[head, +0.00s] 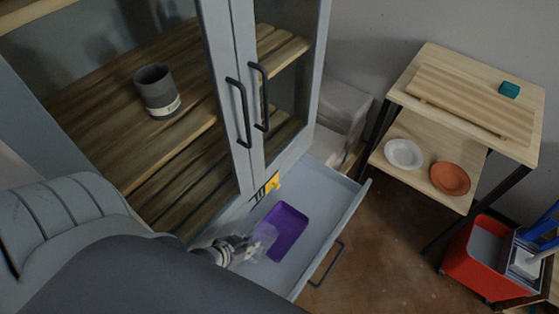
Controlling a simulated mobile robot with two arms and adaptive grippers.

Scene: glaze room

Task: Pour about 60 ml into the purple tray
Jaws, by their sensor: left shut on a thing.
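The purple tray (289,226) lies in the open grey drawer (320,228) under the glass-door cabinet. My left gripper (238,249) is shut on a small clear container (262,241), at the tray's near left side. The container appears tilted towards the tray and overlaps its left edge in the head view. I cannot tell how much liquid is in it, or whether any is flowing. My left arm hides part of the drawer's near left end. My right gripper is not in view.
The cabinet doors (240,90) with black handles are shut above the drawer. A grey cup (157,92) stands inside. To the right, a wooden shelf table (437,65) holds a teal block (509,89), a white plate (403,154) and an orange plate (450,178). A red bucket (478,262) stands on the floor.

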